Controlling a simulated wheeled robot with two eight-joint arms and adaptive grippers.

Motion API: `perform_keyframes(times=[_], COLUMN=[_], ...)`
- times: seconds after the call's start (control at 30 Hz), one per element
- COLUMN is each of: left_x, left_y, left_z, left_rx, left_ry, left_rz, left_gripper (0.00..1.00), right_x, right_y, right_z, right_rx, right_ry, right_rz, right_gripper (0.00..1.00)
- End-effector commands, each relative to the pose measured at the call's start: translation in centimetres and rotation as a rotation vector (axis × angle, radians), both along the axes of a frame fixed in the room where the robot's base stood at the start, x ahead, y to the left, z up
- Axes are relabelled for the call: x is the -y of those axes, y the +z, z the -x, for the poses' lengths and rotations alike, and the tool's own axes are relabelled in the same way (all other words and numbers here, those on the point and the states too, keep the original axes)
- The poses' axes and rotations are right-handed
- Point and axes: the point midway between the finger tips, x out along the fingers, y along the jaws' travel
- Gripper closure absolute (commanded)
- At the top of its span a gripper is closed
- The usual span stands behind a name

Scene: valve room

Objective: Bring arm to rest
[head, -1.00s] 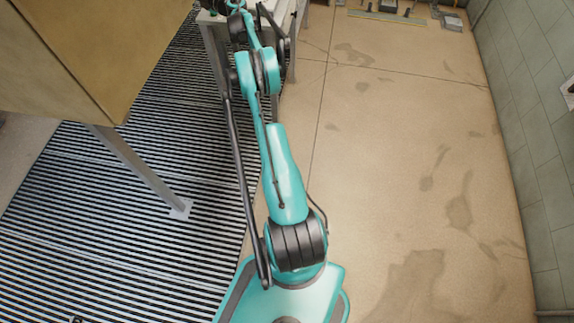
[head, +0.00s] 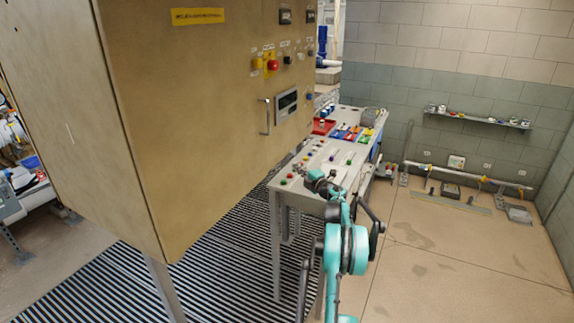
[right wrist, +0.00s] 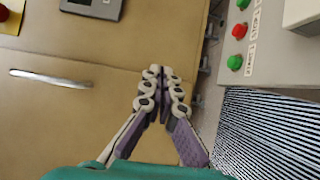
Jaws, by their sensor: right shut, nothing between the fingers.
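My right arm (head: 345,248), turquoise with dark joints, rises from the bottom of the head view. Its gripper (head: 316,178) is small there, over the near end of the grey bench and to the right of the tan cabinet (head: 205,130). In the right wrist view the gripper's fingers (right wrist: 163,80) are together and empty, in front of the cabinet face. No object is between them. My left gripper is in neither current view.
The grey bench (head: 283,188) carries buttons, a red tray (head: 323,126) and small parts. A striped grating (head: 105,285) covers the floor at left. Open tan floor (head: 450,265) lies at right. A wall shelf (head: 480,119) and a low pipe (head: 468,176) are at the back.

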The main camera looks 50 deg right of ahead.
Motion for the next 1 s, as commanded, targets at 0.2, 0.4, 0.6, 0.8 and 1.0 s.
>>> perform_keyframes(times=[0.2, 0.4, 0.6, 0.8, 1.0], left_x=[0.0, 0.0, 0.0, 0.0, 0.0], left_y=[0.3, 0.2, 0.2, 0.1, 0.0], left_z=[0.0, 0.0, 0.0, 0.0, 0.0], left_rx=[0.0, 0.0, 0.0, 0.0, 0.0], left_ry=[0.0, 0.0, 0.0, 0.0, 0.0], left_rz=[0.0, 0.0, 0.0, 0.0, 0.0], left_gripper=[0.63, 0.63, 0.63, 0.63, 0.63], right_x=[0.2, 0.2, -3.2, -12.3, -23.0], right_y=[0.0, 0.0, 5.3, 15.0, 19.5], right_z=[1.2, 1.2, -1.4, -4.3, -3.3], right_rx=[0.0, 0.001, 0.077, 0.228, 0.292], right_ry=[0.001, 0.001, -0.03, -0.129, -0.229], right_rz=[0.0, -0.001, -0.055, -0.254, -0.529], right_gripper=[1.0, 1.0, 1.0, 1.0, 1.0])
